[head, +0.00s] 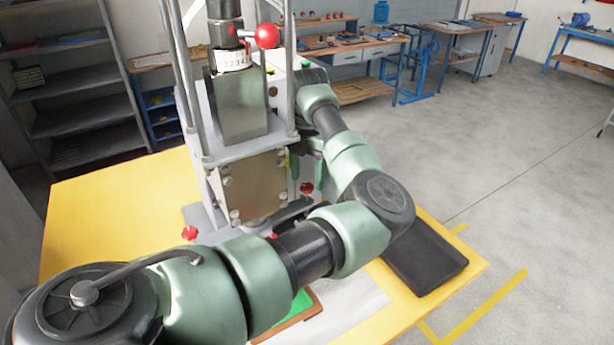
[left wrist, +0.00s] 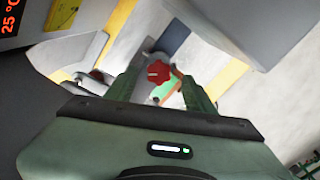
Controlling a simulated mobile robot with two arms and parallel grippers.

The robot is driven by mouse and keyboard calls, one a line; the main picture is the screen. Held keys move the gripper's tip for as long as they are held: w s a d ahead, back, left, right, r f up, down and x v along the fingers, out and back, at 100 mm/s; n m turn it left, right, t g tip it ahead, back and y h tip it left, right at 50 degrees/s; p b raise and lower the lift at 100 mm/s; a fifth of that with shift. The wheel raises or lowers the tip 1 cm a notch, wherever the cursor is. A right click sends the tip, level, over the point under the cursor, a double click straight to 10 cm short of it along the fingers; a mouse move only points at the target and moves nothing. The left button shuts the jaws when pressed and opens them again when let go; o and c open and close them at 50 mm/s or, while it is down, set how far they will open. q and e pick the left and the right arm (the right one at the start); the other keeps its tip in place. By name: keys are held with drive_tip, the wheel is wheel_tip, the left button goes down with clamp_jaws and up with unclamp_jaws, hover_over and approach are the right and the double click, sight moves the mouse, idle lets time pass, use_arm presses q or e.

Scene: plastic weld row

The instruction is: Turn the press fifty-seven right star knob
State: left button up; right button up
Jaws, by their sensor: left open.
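The grey press (head: 240,120) stands on the yellow table. Its right red star knob (head: 306,188) shows low on its right side. A second red star knob (head: 190,233) is at the lower left. My left gripper (head: 301,172), partly hidden behind the press and my arm, is just above the right knob. In the left wrist view, a red star knob (left wrist: 158,72) shows between the fingertips of the open left gripper (left wrist: 160,80). A gap shows on both sides; the exact depth is unclear. My right gripper is out of view.
My left arm crosses the front of the press. A red ball handle (head: 266,36) is at the top. A black tray (head: 425,258) lies at the table's (head: 95,205) right side. A green-lined tray (head: 312,304) is partly hidden below my arm.

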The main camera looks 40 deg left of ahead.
use_arm(q)
wheel_tip(320, 180, down, 2)
drive_tip(key=shift+a, duration=0.1)
drive_tip(key=shift+c, duration=0.8)
clamp_jaws()
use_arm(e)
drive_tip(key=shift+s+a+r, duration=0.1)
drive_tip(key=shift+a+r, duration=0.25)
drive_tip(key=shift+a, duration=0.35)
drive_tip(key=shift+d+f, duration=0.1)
